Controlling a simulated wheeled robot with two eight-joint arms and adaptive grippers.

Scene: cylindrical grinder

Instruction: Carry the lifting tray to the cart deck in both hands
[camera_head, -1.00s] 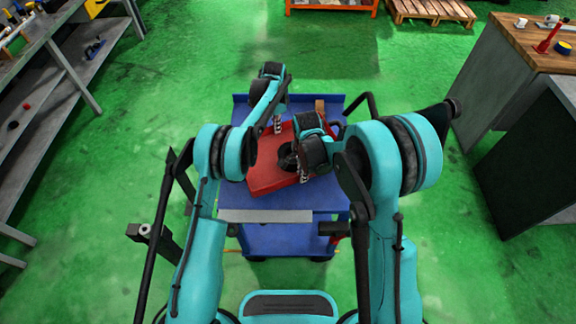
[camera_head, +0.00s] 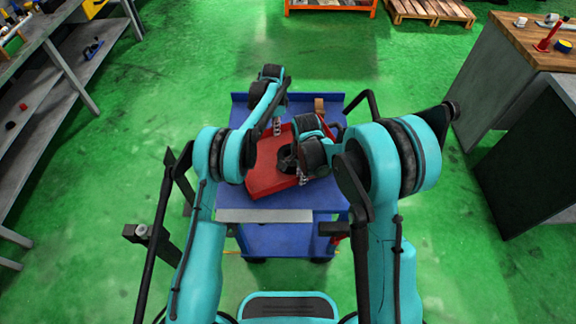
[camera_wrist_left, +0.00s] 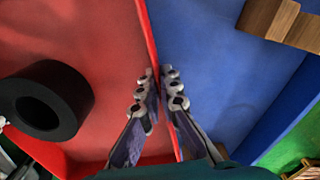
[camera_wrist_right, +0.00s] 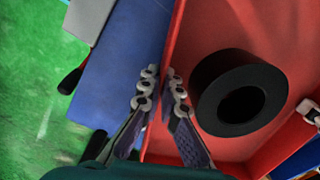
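The red lifting tray (camera_head: 262,178) is over the blue cart deck (camera_head: 325,196), turned askew to it. I cannot tell whether it touches the deck. A thick black ring (camera_head: 286,161) lies in the tray; it also shows in the left wrist view (camera_wrist_left: 72,92) and right wrist view (camera_wrist_right: 238,95). My left gripper (camera_head: 277,127) is at the tray's far edge, its fingers (camera_wrist_left: 160,80) closed either side of the rim. My right gripper (camera_head: 304,180) is at the near right edge, its fingers (camera_wrist_right: 160,82) closed either side of the opposite rim.
A brown block (camera_head: 319,105) sits at the deck's far edge. A grey strip (camera_head: 264,216) runs along the near edge. A wood-topped bench (camera_head: 525,50) stands right, grey shelving (camera_head: 60,75) left. Green floor around the cart is open.

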